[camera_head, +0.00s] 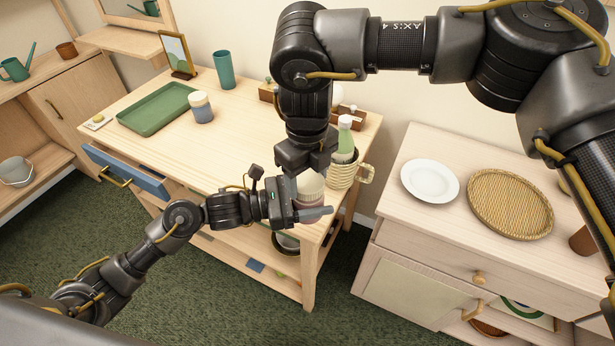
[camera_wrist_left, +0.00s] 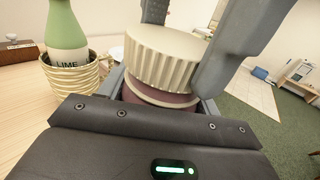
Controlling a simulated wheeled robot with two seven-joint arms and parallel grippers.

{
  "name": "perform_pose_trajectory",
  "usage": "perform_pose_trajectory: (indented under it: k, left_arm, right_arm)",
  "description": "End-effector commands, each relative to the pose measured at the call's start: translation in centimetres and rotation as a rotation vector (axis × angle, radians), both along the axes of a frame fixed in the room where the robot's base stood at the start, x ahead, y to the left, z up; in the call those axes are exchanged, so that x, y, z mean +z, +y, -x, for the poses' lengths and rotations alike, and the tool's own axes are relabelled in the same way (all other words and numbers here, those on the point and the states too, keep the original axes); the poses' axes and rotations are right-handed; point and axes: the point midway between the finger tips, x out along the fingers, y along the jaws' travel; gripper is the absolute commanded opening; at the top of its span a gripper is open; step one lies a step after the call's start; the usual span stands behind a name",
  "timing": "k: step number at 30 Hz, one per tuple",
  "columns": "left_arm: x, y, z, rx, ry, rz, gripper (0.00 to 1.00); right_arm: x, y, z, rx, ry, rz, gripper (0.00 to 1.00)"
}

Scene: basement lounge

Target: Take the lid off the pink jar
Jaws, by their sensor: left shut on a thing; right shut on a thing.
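The pink jar (camera_head: 311,212) stands upright near the front right corner of the wooden table, with a ribbed cream lid (camera_head: 310,184) at its top. My left gripper (camera_head: 314,213) is shut on the jar's body from the left side. My right gripper (camera_head: 308,172) reaches down from above and is shut on the lid. In the left wrist view the ribbed lid (camera_wrist_left: 163,58) sits between the right gripper's fingers, above the pink body (camera_wrist_left: 165,98). I cannot tell whether there is a gap between lid and jar. The fingers hide much of the jar.
A plate (camera_head: 430,181) and woven tray (camera_head: 510,203) lie on the right cabinet.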

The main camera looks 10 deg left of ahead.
Motion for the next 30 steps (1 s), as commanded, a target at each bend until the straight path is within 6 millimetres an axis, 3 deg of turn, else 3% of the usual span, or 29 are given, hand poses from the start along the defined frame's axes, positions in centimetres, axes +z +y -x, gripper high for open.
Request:
perform_pose_trajectory:
  k: [12,25,30]
  left_arm:
    - [0.0,0.0,0.0,0.0,0.0,0.001,0.0]
    - [0.0,0.0,0.0,0.001,-0.001,0.001,0.0]
    - [0.1,0.0,0.0,0.001,-0.001,0.001,0.0]
  right_arm:
    - [1.5,0.0,0.0,0.0,-0.001,-0.002,0.33]
    - [1.8,0.0,0.0,0.0,-0.001,-0.001,0.33]
    - [3.3,0.0,-0.1,-0.002,-0.003,-0.001,0.33]
